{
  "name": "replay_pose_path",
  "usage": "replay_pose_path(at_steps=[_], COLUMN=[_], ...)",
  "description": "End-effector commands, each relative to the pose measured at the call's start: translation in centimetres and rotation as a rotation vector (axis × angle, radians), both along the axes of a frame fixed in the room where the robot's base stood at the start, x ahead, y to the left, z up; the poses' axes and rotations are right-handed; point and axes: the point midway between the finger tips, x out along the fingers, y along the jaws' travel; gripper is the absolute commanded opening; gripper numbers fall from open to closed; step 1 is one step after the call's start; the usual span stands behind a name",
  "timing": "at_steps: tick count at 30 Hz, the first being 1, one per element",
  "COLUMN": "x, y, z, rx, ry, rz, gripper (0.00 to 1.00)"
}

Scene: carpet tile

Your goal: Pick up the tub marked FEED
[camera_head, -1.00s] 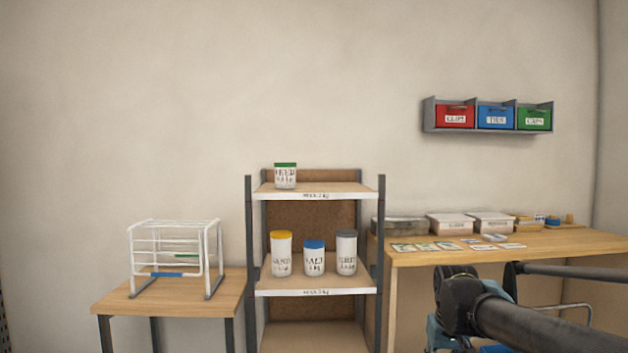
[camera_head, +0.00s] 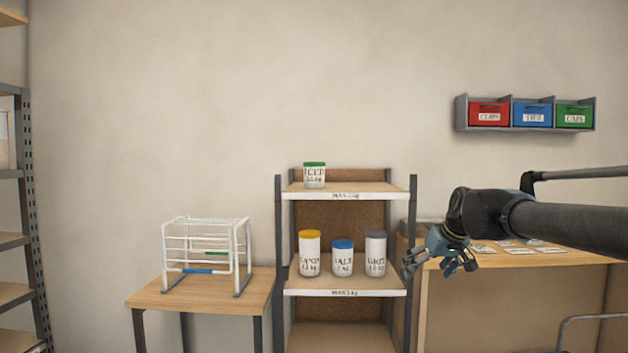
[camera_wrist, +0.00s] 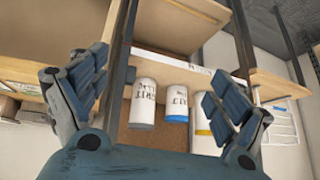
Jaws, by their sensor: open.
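A white tub with a green lid (camera_head: 314,175) stands upright on the top shelf of the small shelf unit; its blurred label seems to read FEED. The middle shelf holds a yellow-lidded tub (camera_head: 309,253), a blue-lidded tub (camera_head: 343,258) and a grey-lidded tub (camera_head: 375,254). My gripper (camera_head: 440,264) is open and empty at the unit's right side, lower than the green-lidded tub and apart from it. The wrist view is upside down; there the middle-shelf tubs (camera_wrist: 143,103) show between and beyond my open fingers. The green-lidded tub is not identifiable in it.
The shelf unit's dark right post (camera_head: 411,230) stands close to my gripper. A wooden bench (camera_head: 500,263) with cards is at right, partly behind my arm. A white wire rack (camera_head: 205,257) sits on a low table at left. Coloured bins (camera_head: 533,114) hang on the wall.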

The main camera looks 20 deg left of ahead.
Motion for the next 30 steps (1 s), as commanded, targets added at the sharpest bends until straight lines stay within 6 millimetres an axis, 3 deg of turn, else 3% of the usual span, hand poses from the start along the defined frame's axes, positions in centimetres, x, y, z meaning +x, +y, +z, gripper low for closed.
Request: replay_pose_path(at_steps=[1, 3, 9, 12, 15, 18, 21, 30], x=[2.0, 4.5, 9.9, 11.5, 12.5, 13.1, 13.4, 15.7], y=[2.7, 6.2, 16.3, 20.6, 23.7, 25.8, 26.8, 29.4], z=[3.3, 7.5, 19.5, 24.4, 28.2, 30.6, 31.8, 31.2], rx=[0.030, 0.073, 0.195, 0.248, 0.285, 0.311, 0.325, 0.328], ry=[-0.055, -0.134, -0.350, -0.437, -0.504, -0.546, -0.568, -0.576], rz=[0.055, 0.118, 0.257, 0.297, 0.321, 0.333, 0.336, 0.336], gripper=[0.90, 0.90, 0.90, 0.90, 0.90, 0.90, 0.90, 0.90])
